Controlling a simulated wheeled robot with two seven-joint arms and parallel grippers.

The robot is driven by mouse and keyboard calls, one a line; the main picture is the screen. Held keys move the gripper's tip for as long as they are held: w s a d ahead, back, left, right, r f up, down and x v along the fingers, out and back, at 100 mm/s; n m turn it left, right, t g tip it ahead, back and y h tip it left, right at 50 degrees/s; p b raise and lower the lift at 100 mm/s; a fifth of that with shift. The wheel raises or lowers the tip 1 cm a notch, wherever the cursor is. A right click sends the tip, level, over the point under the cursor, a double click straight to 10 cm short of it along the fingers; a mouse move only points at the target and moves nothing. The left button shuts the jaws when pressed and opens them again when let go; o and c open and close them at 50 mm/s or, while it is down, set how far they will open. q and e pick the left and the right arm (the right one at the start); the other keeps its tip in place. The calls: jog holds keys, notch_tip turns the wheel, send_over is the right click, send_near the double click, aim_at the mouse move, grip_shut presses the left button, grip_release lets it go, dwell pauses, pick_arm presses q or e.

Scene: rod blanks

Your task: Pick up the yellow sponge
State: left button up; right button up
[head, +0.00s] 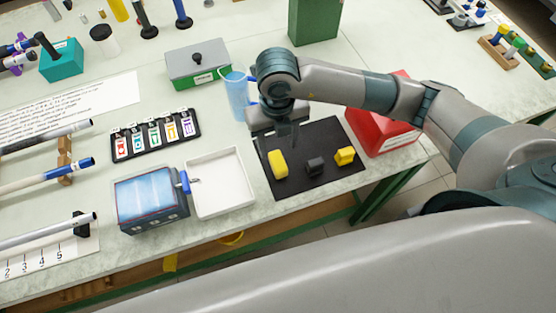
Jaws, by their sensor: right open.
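A yellow rounded block (278,164), which looks like the sponge, lies on the left part of a black mat (285,187) near the table's front edge. A second, smaller yellow piece (345,156) with an angular shape lies at the mat's right side. A dark block (315,166) sits between them. My right gripper (294,143) is open and hangs over the back of the mat, just behind and right of the yellow sponge. Nothing shows between its fingers, which are partly hard to make out against the black mat. My left gripper is not in view.
A white tray (222,205) stands left of the mat, beside a blue-topped box (150,200). A blue cup (236,96) stands behind the mat, close to my right gripper. A red case (385,134) lies to the right, under my right arm.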

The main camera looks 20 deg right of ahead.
aim_at(277, 159)
jog(key=shift+f, duration=1.15)
jog(key=shift+s+f+p, duration=0.1)
jog(key=shift+f+p, duration=0.25)
jog(key=shift+p, duration=0.3)
jog(key=f+p, duration=0.1)
jog(key=f, duration=0.2)
jog(key=shift+s+a+f+p, duration=0.1)
jog(key=shift+s+f+p, duration=0.1)
jog(key=shift+f+p, duration=0.2)
jog(key=shift+f, duration=0.35)
jog(key=shift+c, duration=0.3)
jog(key=c, duration=1.1)
